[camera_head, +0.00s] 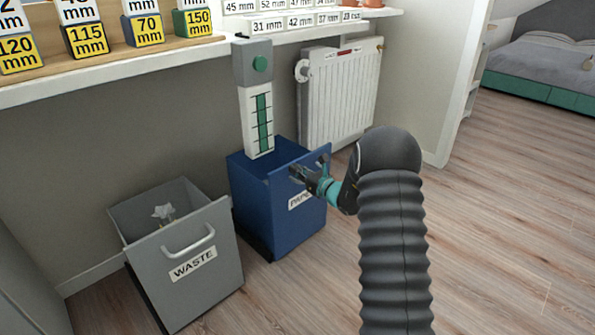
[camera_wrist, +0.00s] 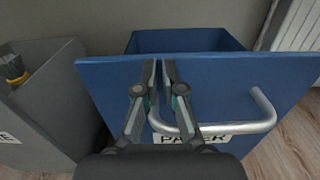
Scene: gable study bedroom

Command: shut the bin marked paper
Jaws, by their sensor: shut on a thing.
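The blue bin (camera_head: 255,210) with the PAPER label (camera_head: 298,201) stands pulled out from the wall, its top open. Its front panel (camera_wrist: 225,85) and the silver bar handle (camera_wrist: 264,108) show in the wrist view. My gripper (camera_head: 304,173) is at this front panel; in the wrist view my gripper (camera_wrist: 159,66) is at the handle's left part, its fingers close together and shut on the handle. The fingers cover part of the handle and of the label. The inside of the bin is mostly hidden.
The grey WASTE bin (camera_head: 205,265) stands open to the left, with crumpled waste in it. A grey post with a green level gauge (camera_head: 259,122) rises behind the blue bin. A white radiator (camera_head: 340,95) is behind right. Wooden floor (camera_head: 500,210) lies clear to the right.

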